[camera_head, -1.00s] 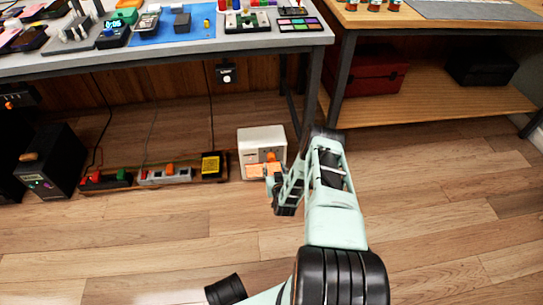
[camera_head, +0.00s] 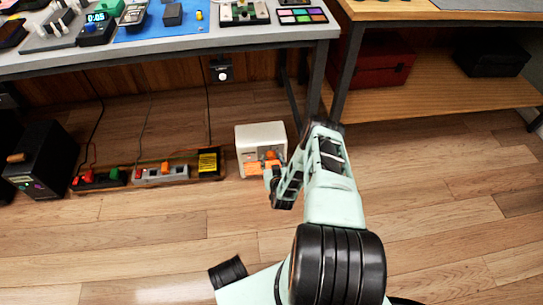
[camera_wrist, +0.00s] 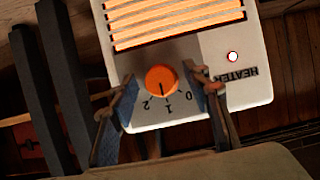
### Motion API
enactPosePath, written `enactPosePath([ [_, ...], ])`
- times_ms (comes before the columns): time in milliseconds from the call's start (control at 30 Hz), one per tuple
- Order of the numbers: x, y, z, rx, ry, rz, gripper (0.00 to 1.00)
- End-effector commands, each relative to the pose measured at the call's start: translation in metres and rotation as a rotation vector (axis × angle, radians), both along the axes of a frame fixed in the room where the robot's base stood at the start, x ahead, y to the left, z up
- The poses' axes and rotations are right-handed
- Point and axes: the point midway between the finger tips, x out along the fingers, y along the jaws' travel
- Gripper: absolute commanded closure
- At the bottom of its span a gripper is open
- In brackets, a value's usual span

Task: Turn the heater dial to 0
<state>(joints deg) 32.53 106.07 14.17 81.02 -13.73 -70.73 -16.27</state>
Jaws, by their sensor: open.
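The white heater (camera_head: 258,132) stands on the floor under the grey table. In the wrist view its front (camera_wrist: 250,90) shows upside down, with a glowing orange grille, a "HEATER" label and a lit red lamp (camera_wrist: 232,57). Its round orange dial (camera_wrist: 160,80) has the marks 2, 1 and 0 beside it. The dial's dark pointer line faces down in the picture, near the 1. My gripper (camera_wrist: 166,92) is open, with one finger on each side of the dial and visible gaps between. In the head view my gripper (camera_head: 275,174) is at the heater's front, partly hiding it.
A power strip (camera_head: 160,172) with switches and a yellow-labelled box (camera_head: 208,162) lie left of the heater. A black box (camera_head: 40,160) stands further left. Table legs are close behind the heater.

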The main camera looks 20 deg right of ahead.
Motion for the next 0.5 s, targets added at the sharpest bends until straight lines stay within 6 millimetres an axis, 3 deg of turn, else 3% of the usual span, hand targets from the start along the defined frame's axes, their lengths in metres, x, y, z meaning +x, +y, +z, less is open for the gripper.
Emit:
enactPosePath([
  [333, -0.0006, 0.0004, -0.0005, 0.0, 0.0, 0.0, 0.57],
  [500, -0.0005, 0.0004, -0.0004, 0.0, 0.0, 0.0, 0.76],
])
